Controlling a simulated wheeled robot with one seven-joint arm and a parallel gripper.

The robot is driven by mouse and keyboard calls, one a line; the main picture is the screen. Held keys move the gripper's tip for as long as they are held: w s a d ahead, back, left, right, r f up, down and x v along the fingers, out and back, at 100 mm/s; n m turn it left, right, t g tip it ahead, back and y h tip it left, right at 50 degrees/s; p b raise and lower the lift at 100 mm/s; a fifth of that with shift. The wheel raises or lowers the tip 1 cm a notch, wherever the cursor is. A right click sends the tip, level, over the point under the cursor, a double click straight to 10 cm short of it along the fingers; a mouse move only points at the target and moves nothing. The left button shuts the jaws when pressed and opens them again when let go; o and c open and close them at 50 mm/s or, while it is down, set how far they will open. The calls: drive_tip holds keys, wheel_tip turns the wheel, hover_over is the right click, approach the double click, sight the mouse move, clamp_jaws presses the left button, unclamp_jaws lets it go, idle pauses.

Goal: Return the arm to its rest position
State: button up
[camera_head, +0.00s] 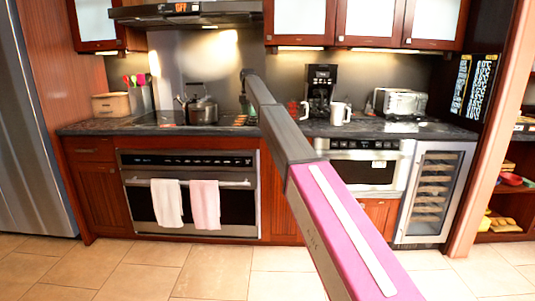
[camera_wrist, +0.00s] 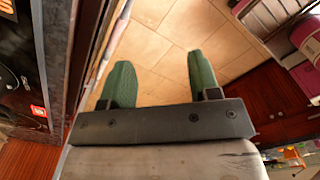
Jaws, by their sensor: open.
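My arm (camera_head: 330,215) reaches from the bottom right of the head view out toward the counter, with its far end in front of the backsplash near the stove. My gripper (camera_wrist: 160,78) shows in the wrist view with its two green fingers spread apart. Nothing is between the fingers; only tiled floor shows beyond them. The microwave drawer (camera_head: 365,170) is under the counter, right of the arm, and its front looks flush with the cabinets. The arm hides part of the cabinet left of it.
The counter (camera_head: 105,126) holds a kettle (camera_head: 203,110) on the stove, a coffee maker (camera_head: 320,85), white mugs (camera_head: 340,113) and a toaster (camera_head: 400,103). An oven (camera_head: 190,190) with two towels is below. A wine cooler (camera_head: 437,192) stands at right. The floor (camera_head: 140,270) in front is clear.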

drive_tip(key=s+d+f+m, duration=0.4)
drive_tip(key=s+d+f, duration=0.25)
drive_tip(key=f, duration=0.35)
drive_tip(key=s+d+f+m, duration=0.45)
drive_tip(key=s+f, duration=0.25)
drive_tip(key=f, duration=0.4)
drive_tip(key=s+d+f+m, duration=0.4)
drive_tip(key=s+d+f, duration=0.25)
drive_tip(key=f, duration=0.35)
drive_tip(key=s+d+f+m, duration=0.3)
drive_tip(key=s+f+m, duration=0.1)
drive_tip(key=s, duration=0.7)
drive_tip(key=s+d+f+m, duration=0.4)
drive_tip(key=s+f, duration=0.3)
drive_tip(key=s, duration=0.3)
drive_tip(key=s+d+f+m, duration=0.4)
drive_tip(key=s+f+m, duration=0.2)
drive_tip(key=s, duration=0.5)
drive_tip(key=shift+s, duration=0.3)
drive_tip(key=shift+f, duration=0.1)
